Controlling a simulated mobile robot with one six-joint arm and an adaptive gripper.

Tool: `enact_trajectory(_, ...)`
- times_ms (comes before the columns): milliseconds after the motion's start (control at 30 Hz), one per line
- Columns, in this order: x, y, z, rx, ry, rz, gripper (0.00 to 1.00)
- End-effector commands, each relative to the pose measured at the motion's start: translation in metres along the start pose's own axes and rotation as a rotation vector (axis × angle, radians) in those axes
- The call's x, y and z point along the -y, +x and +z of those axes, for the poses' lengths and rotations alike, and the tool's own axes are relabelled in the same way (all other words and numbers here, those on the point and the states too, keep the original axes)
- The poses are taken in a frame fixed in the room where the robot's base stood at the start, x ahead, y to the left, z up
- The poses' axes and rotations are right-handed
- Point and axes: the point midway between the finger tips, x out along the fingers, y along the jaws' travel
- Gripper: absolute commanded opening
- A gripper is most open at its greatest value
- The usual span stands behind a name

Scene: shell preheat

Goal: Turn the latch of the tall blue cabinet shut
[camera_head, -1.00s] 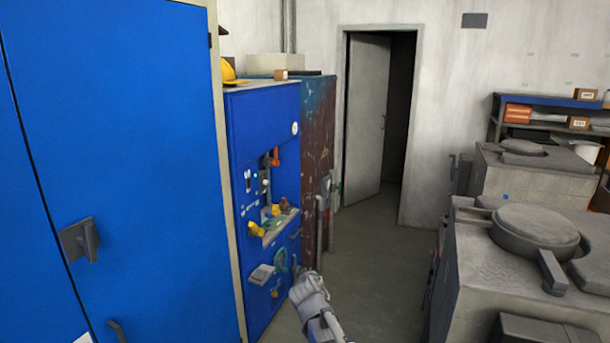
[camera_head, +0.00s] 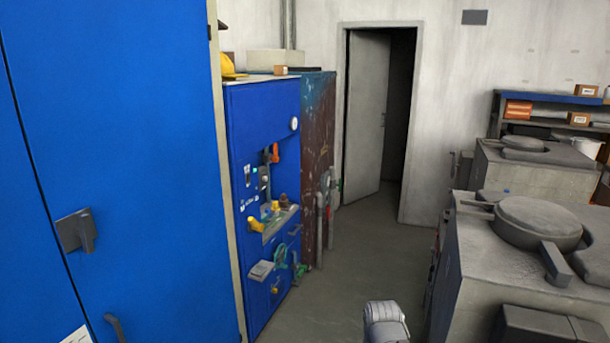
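The tall blue cabinet (camera_head: 140,130) fills the left side of the view. A dark grey latch (camera_head: 87,232) sits on its front, beside the seam between its two doors. The latch has a square plate, and its lever points roughly up and down. The doors look closed along the seam. A grey part of my arm shows at the bottom edge, right of centre and well away from the latch. No gripper fingers can be made out.
A dark curved handle (camera_head: 115,328) sits low on the cabinet. A lower blue panel unit (camera_head: 262,115) with knobs and valves stands beyond it. Grey stove-like blocks (camera_head: 515,285) stand at right. Open floor (camera_head: 345,265) leads to a half-open grey door (camera_head: 367,115).

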Motion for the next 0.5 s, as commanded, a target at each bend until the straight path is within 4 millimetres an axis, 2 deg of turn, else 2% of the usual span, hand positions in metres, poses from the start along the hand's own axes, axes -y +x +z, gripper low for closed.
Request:
enact_trajectory(233,0.0000,-0.0001,0.0006,0.003,0.001,-0.002,0.00)
enact_trajectory(267,0.0000,-0.0001,0.0006,0.003,0.001,-0.002,0.04)
enact_trajectory(500,0.0001,-0.0001,0.0004,0.002,0.000,-0.001,0.48)
